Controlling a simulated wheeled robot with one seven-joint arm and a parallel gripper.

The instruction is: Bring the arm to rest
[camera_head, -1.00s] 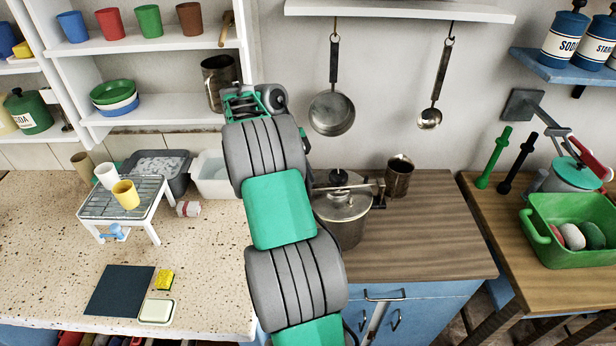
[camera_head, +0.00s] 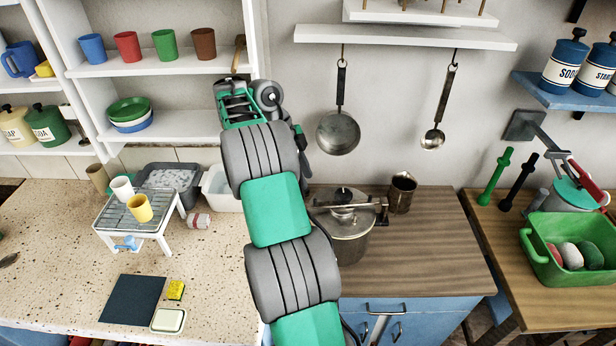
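My arm rises from the bottom middle of the view in green and grey segments. Its far end, with my gripper (camera_head: 238,104), is in front of the right end of the white shelf unit. The fingers cannot be made out, so I cannot tell if they are open or shut. No held thing shows. The arm hides part of the lower shelf and part of the counter behind it.
A pressure cooker (camera_head: 345,232) and a metal mug (camera_head: 401,192) stand right of my arm. A pan (camera_head: 338,131) and a ladle (camera_head: 433,137) hang above. Left are a small rack (camera_head: 130,220) with cups and a white basin (camera_head: 222,190).

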